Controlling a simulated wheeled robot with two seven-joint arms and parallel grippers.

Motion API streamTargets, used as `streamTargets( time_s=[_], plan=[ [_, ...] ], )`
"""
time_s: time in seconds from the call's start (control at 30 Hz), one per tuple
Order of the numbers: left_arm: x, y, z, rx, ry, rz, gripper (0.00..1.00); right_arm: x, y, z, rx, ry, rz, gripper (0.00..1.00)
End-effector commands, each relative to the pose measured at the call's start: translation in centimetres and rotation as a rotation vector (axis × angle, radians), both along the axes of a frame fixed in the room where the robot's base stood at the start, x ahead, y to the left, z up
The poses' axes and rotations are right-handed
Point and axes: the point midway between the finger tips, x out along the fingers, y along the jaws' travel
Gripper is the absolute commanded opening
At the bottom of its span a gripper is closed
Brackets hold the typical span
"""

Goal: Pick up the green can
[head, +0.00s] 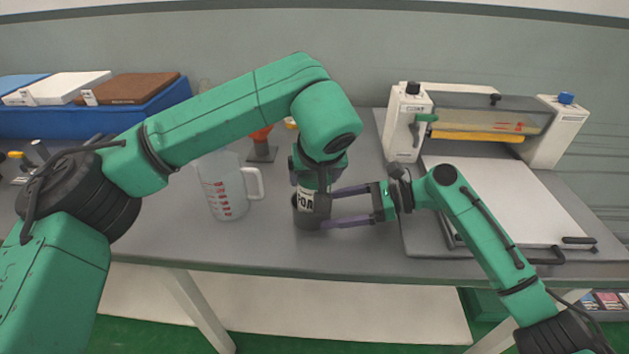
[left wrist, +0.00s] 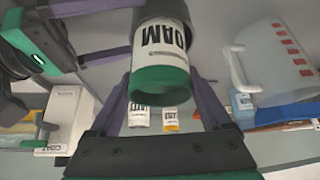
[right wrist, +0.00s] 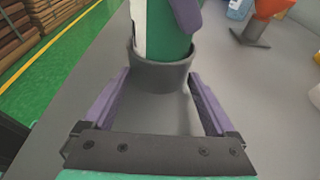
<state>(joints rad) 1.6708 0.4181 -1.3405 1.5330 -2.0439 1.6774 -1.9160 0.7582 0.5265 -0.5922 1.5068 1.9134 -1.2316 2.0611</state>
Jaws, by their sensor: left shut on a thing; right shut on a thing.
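The green can (head: 306,200) stands in a dark grey cup (head: 308,221) near the table's front edge. It has a white label reading "FOAM", partly covered. In the left wrist view, the can's green end (left wrist: 158,84) lies between my left fingers. My left gripper (head: 309,184) reaches down from above and is shut on the can. My right gripper (head: 326,208) comes in level from the right, shut on the grey cup, one finger on each side. The right wrist view shows the cup (right wrist: 160,74) with the can's lower part inside; the can's bottom is hidden.
A clear measuring jug (head: 226,190) stands close on the left, with an orange funnel (head: 262,138) behind. A coating machine (head: 407,120) with a flat white bed (head: 500,200) fills the right. A blue bin (head: 150,112) stands at the back left.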

Motion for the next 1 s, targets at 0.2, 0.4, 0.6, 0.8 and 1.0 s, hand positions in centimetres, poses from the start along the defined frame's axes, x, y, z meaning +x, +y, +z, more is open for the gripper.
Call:
streamTargets(
  time_s=[0.2, 0.4, 0.6, 0.8, 1.0],
  plan=[
    [0.0, -0.1, 2.1, -0.005, -0.004, -0.002, 0.0, 0.0, 0.0, -0.1, -0.001, 0.001, 0.0, 0.6],
    [0.0, -0.2, 4.4, -0.006, -0.004, -0.003, 0.0, 0.0, 0.0, -0.1, -0.001, 0.001, 0.0, 0.6],
    [0.0, -0.1, 6.6, -0.005, -0.003, -0.001, 0.0, 0.0, 0.0, -0.1, -0.001, 0.001, 0.0, 0.6],
    [0.0, -0.1, 8.2, -0.003, -0.003, -0.001, 0.0, 0.0, 0.0, -0.1, -0.001, 0.001, 0.0, 0.6],
    [0.0, -0.1, 9.1, -0.004, -0.002, -0.001, 0.0, 0.0, 0.0, -0.1, -0.001, 0.001, 0.0, 0.6]
  ],
)
